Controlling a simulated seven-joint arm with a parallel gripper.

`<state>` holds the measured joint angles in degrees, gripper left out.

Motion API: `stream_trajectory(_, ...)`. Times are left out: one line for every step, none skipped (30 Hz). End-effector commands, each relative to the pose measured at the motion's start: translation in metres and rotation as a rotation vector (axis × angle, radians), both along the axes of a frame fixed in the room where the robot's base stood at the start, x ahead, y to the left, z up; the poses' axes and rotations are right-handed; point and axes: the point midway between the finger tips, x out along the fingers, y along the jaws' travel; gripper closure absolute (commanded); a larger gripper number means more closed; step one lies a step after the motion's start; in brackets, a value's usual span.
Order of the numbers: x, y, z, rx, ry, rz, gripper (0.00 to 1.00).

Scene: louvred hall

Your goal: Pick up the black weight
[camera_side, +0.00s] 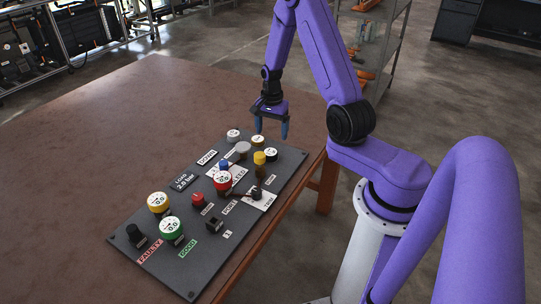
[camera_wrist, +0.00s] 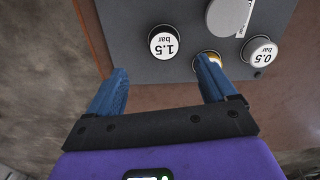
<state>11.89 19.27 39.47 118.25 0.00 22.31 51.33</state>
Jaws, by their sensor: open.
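The black weight (camera_side: 271,155) is a short round piece with a black rim and a white top, near the far right corner of the dark panel. In the wrist view the weight (camera_wrist: 164,42) reads "1.5 bar" upside down and lies just beyond the fingertips, nearer the left one. My gripper (camera_side: 271,127) is open and empty, with two blue fingers pointing down above the panel's far end. In the wrist view the gripper (camera_wrist: 163,66) has its fingertips well apart with nothing between them.
A grey round piece (camera_wrist: 228,17), a "0.5 bar" weight (camera_wrist: 262,51) and a gold-rimmed weight (camera_wrist: 210,57), partly behind the right finger, stand close by. A tall yellow piece (camera_side: 259,158) stands beside the black weight. The brown table (camera_side: 95,125) is clear left of the panel.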

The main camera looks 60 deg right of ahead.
Motion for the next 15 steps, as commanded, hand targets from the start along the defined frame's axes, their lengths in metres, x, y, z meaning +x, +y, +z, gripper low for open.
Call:
stream_trajectory(-0.001,0.0,-0.009,0.003,0.003,0.0,0.15)
stream_trajectory(-0.001,0.001,-0.014,0.002,0.004,0.0,0.15)
stream_trajectory(0.0,0.0,-0.019,0.002,0.003,0.0,0.15)
stream_trajectory(0.0,0.0,-0.023,0.002,0.002,0.0,0.15)
stream_trajectory(0.0,0.0,-0.026,0.001,0.002,0.0,0.15)
stream_trajectory(0.0,0.0,-0.029,0.001,0.002,0.0,0.15)
stream_trajectory(0.0,0.0,-0.032,0.001,0.001,0.001,0.15)
stream_trajectory(0.0,0.0,-0.034,0.0,0.0,0.0,0.15)
stream_trajectory(0.0,0.0,-0.035,0.0,0.0,0.001,0.15)
stream_trajectory(0.0,0.0,-0.036,0.0,0.0,0.0,0.15)
stream_trajectory(0.0,0.0,-0.037,0.0,0.0,0.001,0.15)
stream_trajectory(0.0,0.0,-0.039,0.0,0.0,0.001,0.15)
stream_trajectory(0.001,0.0,-0.04,0.0,0.001,0.001,0.15)
stream_trajectory(0.001,0.0,-0.042,0.0,0.0,0.001,0.15)
stream_trajectory(0.002,0.0,-0.045,0.0,0.0,0.001,0.15)
